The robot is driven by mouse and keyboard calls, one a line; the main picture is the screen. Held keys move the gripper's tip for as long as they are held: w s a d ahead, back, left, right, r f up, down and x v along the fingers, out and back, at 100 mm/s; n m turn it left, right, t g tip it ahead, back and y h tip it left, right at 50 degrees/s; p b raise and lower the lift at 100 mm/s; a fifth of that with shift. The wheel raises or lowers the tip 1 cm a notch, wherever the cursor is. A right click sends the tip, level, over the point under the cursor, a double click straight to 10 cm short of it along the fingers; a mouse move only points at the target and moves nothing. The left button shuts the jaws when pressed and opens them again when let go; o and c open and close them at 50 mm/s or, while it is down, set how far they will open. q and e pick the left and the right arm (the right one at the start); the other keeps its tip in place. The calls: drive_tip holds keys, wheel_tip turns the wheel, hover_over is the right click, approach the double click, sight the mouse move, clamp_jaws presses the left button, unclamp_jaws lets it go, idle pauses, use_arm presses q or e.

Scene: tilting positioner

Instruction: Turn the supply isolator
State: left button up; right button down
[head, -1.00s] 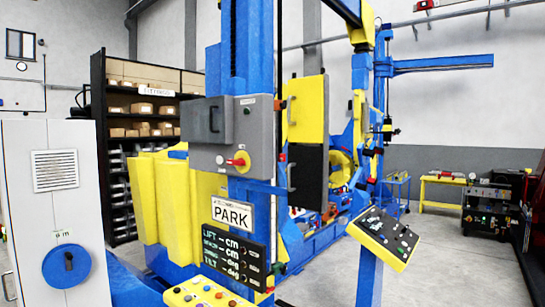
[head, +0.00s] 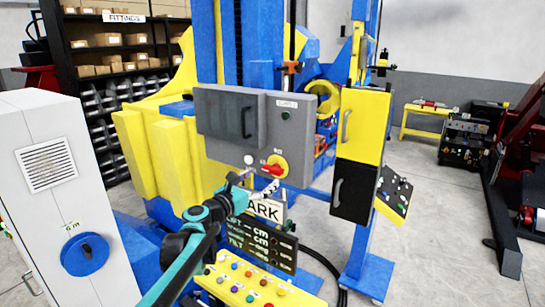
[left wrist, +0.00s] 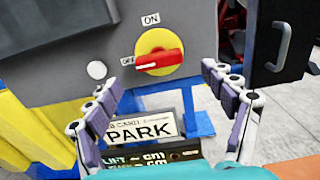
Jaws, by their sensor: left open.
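The supply isolator is a red handle on a yellow disc (head: 276,168), low on the right of a grey control box (head: 225,112). In the left wrist view the isolator (left wrist: 160,52) shows an ON label above and an OFF label at its left. Its red handle lies nearly level, with its narrower end towards OFF. My left gripper (head: 256,181) is open and empty in front of the box, just below the isolator. In the left wrist view the fingers (left wrist: 160,80) stand apart either side of the handle's lower side, with no contact visible. My right gripper is not in view.
A PARK sign (left wrist: 141,129) and a readout panel (head: 262,243) sit below the box. A yellow button console (head: 255,287) is lower still. A yellow and black cabinet (head: 360,125) stands close at right. A white cabinet with a blue dial (head: 85,254) is at left.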

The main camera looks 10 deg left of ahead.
sight(270, 172)
use_arm(q)
drive_tip(key=p+x, duration=0.1)
drive_tip(key=x, duration=0.6)
drive_tip(key=shift+w+a+p, duration=0.1)
drive_tip(key=shift+w+p, duration=0.15)
drive_tip(key=shift+p, duration=0.15)
drive_tip(key=shift+d, duration=0.2)
drive_tip(key=shift+a, duration=0.1)
drive_tip(key=c, duration=1.2)
